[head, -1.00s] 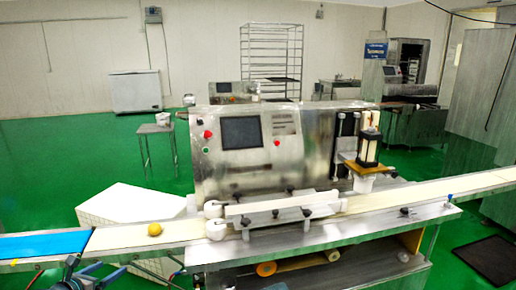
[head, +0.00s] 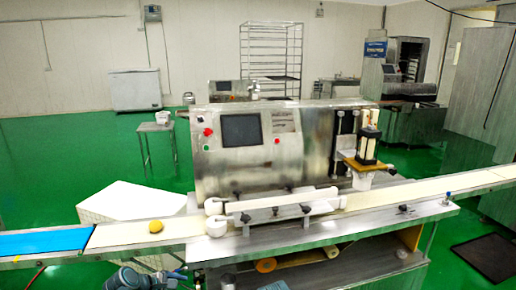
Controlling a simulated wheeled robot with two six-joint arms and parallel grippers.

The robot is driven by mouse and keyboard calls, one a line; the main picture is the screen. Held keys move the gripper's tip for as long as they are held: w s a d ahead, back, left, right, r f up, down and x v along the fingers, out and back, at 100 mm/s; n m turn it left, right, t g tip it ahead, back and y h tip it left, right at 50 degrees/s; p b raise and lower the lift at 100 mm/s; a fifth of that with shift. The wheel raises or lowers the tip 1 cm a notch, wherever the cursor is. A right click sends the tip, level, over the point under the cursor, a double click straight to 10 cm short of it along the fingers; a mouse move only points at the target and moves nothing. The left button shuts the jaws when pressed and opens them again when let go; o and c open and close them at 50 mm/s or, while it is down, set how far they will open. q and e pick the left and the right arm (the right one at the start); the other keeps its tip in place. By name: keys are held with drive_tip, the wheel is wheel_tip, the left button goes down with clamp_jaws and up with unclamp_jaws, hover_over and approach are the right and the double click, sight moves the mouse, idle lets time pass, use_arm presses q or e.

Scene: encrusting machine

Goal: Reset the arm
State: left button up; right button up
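A small round yellow piece (head: 156,226) sits on the cream conveyor belt (head: 120,234) at the left, just right of the blue belt section (head: 40,243). Part of my arm shows at the bottom edge, left of centre, below the belt. Neither of my gripper's fingers can be made out in the head view. The steel encrusting machine (head: 310,150) stands behind the belt, with a dark screen and red and green buttons on its front.
A white block (head: 125,200) stands behind the left belt. White rollers and guide bars (head: 275,208) cross the belt in the middle. The belt runs on to the right (head: 470,182). A dark mat (head: 487,258) lies on the green floor.

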use_arm(q)
drive_tip(key=s+d+f+m+g+y, duration=0.3)
drive_tip(key=s+d+m, duration=0.4)
drive_tip(key=d+m, duration=0.3)
drive_tip(key=s+d+f+m+g+y, duration=0.35)
drive_tip(key=s+d+m, duration=0.4)
drive_tip(key=m, duration=0.55)
wheel_tip(320, 180, up, 16)
drive_tip(key=p, duration=1.4)
drive_tip(key=shift+a+f, duration=0.2)
drive_tip(key=shift+f, duration=0.05)
use_arm(e)
wheel_tip(320, 180, up, 14)
drive_tip(key=shift+r, duration=0.25)
